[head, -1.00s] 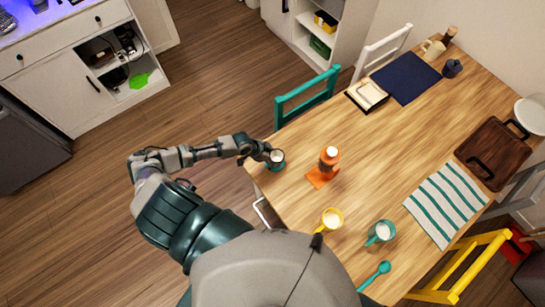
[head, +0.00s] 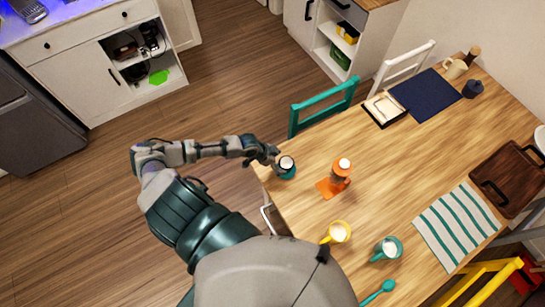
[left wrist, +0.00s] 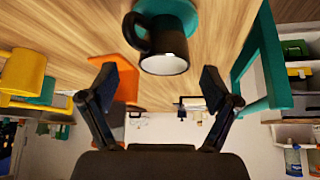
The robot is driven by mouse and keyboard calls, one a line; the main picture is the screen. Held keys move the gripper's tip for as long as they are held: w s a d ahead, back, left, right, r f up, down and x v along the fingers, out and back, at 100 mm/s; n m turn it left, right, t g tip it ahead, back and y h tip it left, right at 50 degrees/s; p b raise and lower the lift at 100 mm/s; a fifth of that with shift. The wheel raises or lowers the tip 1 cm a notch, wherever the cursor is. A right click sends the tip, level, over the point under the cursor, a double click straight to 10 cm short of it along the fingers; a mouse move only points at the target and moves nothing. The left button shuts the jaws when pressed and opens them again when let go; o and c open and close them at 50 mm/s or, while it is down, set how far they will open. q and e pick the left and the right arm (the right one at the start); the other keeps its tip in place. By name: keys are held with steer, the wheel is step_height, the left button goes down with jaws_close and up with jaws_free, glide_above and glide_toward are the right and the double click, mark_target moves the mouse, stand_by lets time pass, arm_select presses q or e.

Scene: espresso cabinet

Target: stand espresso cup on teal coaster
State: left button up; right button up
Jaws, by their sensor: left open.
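The dark espresso cup (head: 287,161) stands upright on the teal coaster (head: 289,175) near the table's left edge. In the left wrist view the black cup (left wrist: 165,62) shows its pale inside and a handle on the left, with the teal coaster (left wrist: 183,14) under it. My left gripper (head: 275,161) is right beside the cup, on its left in the head view. In the left wrist view my left gripper (left wrist: 160,84) is open, its fingers spread wide with a gap to the cup. My right gripper is not in view.
An orange item (head: 341,170) stands on an orange coaster (head: 327,189) to the right. A yellow mug (head: 338,232) and a teal mug (head: 387,249) stand nearer the front. A teal chair (head: 322,104) is tucked behind the cup's corner. The table's middle is clear.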

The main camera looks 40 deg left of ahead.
arm_select(q)
steer(key=v, duration=0.8)
steer(key=shift+s+a, duration=0.2)
steer(key=shift+a, duration=0.15)
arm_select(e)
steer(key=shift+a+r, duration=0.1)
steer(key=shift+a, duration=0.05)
